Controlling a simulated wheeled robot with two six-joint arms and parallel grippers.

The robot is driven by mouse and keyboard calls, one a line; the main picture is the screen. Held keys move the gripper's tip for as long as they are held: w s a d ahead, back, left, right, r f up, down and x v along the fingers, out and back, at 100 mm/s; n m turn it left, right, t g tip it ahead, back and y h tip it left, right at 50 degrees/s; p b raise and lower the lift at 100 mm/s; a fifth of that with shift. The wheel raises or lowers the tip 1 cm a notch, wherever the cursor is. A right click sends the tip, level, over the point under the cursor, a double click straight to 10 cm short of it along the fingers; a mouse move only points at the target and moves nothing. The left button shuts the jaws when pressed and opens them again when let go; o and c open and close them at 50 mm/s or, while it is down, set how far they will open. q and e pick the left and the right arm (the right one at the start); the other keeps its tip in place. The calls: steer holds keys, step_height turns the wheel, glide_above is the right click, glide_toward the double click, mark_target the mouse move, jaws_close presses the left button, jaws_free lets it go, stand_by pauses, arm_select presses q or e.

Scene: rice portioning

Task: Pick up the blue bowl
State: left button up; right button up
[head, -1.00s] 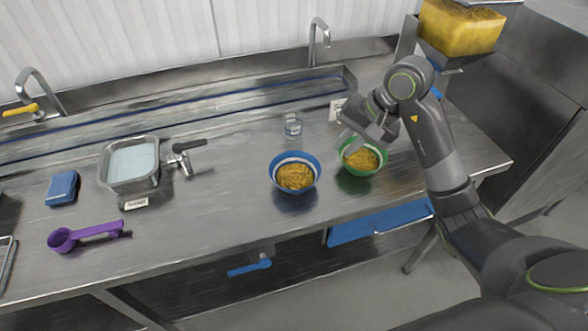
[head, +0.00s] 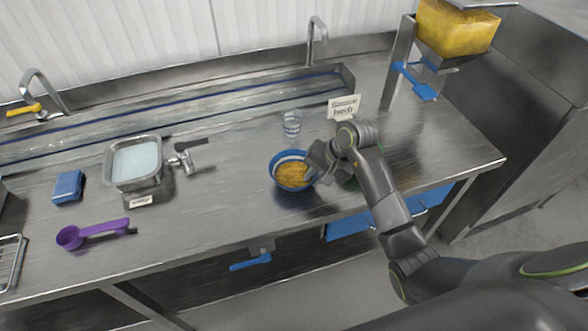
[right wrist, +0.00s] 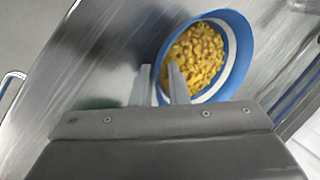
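The blue bowl (head: 281,183) stands upright on the steel counter and holds yellow-brown food; it has a white band inside. My right gripper (head: 313,174) is at its right side in the head view. In the right wrist view, the fingers (right wrist: 160,82) are apart, one outside the blue bowl (right wrist: 241,50) and one over its inner edge, with the near rim seen between them. Whether they touch the wall I cannot tell. My left gripper is out of view.
A green bowl (head: 352,184) is mostly hidden behind my right arm. A clear glass (head: 291,124) and a sign (head: 344,106) stand behind the blue bowl. A metal pan (head: 134,163) and a purple scoop (head: 92,233) lie left.

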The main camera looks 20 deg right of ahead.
steer(key=shift+w+a+f, duration=0.2)
steer(key=shift+a+f, duration=0.05)
steer(key=shift+f, duration=0.4)
steer(key=shift+c, duration=0.4)
jaws_close()
steer(key=shift+r, duration=0.15)
